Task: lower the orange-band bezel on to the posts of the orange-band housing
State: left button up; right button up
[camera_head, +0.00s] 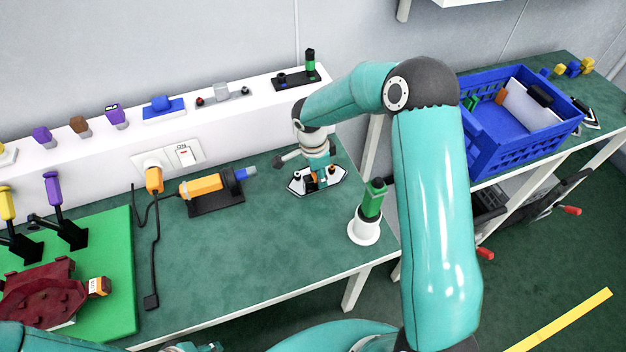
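My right gripper (316,163) points down at the right end of the green bench, over a flat white-edged piece (333,183) with dark and orange parts. The gripper covers part of it; contact is unclear, as is whether the fingers are closed. A dark red lamp part (38,290) with raised bumps lies on the green mat at left, pale material under its front edge. An orange block with a white label (98,287) is at its right side. I cannot tell surely which piece is bezel or housing.
An orange tool (200,187) lies on a dark stand, with a black cable beside it. A green-and-black bottle (373,200) stands in a white holder near the bench's right edge. A blue crate (480,150) is on the right bench. The bench's front middle is clear.

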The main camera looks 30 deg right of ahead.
grip_shut()
jog(key=shift+r, duration=0.15)
notch_tip(320, 180, up, 20)
jog(key=b, duration=0.1)
dwell(0.5)
